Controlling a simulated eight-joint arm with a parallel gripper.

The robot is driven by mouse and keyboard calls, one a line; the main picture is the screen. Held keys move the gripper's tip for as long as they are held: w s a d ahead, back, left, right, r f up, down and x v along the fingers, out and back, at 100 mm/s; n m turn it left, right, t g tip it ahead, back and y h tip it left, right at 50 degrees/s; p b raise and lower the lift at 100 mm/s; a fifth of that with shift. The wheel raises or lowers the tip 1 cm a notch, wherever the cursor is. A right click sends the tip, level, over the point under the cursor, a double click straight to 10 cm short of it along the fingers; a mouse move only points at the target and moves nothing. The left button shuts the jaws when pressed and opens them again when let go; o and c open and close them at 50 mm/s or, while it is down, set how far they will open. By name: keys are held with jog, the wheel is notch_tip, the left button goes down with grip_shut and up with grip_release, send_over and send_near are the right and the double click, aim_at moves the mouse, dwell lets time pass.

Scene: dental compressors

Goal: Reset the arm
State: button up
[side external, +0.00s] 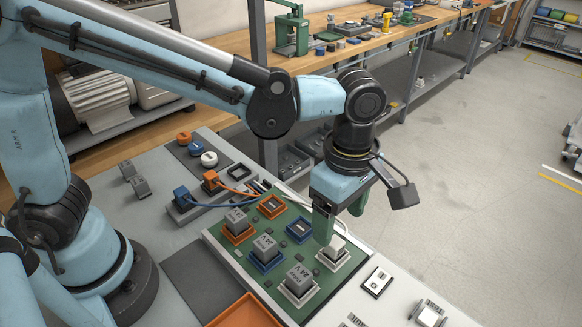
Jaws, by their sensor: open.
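My arm reaches from the left over a green board (222,238), and its gripper (341,226) points down with two green fingers apart. The nearer finger's tip is close to a small white-topped block (336,244) in a white socket on the board's right side; I cannot tell whether they touch. Nothing shows between the fingers. Grey blocks marked 24V stand in an orange-framed socket (237,220), a blue-framed one (265,249) and a white-framed one (299,282). Another orange-framed socket (272,206) and a blue-framed socket (300,230) hold no tall block.
Blue (182,196) and orange (211,180) plugs with cables sit behind the board. An orange tray (245,312) is at the front edge. A white plate (377,282) lies right of the board. A wooden bench (340,50) with a green press (291,32) stands behind; open floor lies right.

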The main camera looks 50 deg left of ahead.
jog(key=shift+r, duration=0.9)
jog(key=shift+a+r, duration=0.1)
jog(key=shift+a, duration=0.3)
jog(key=s+a+m+t, duration=0.1)
jog(key=a+m+t, duration=0.2)
jog(key=a+m, duration=0.6)
jog(key=s+a+r+m+t, duration=0.1)
jog(key=a+m+t, duration=0.3)
jog(key=a+m, duration=0.5)
jog(key=shift+s+a+r, duration=0.2)
jog(key=shift+s+a, duration=0.1)
jog(key=shift+a, duration=1.35)
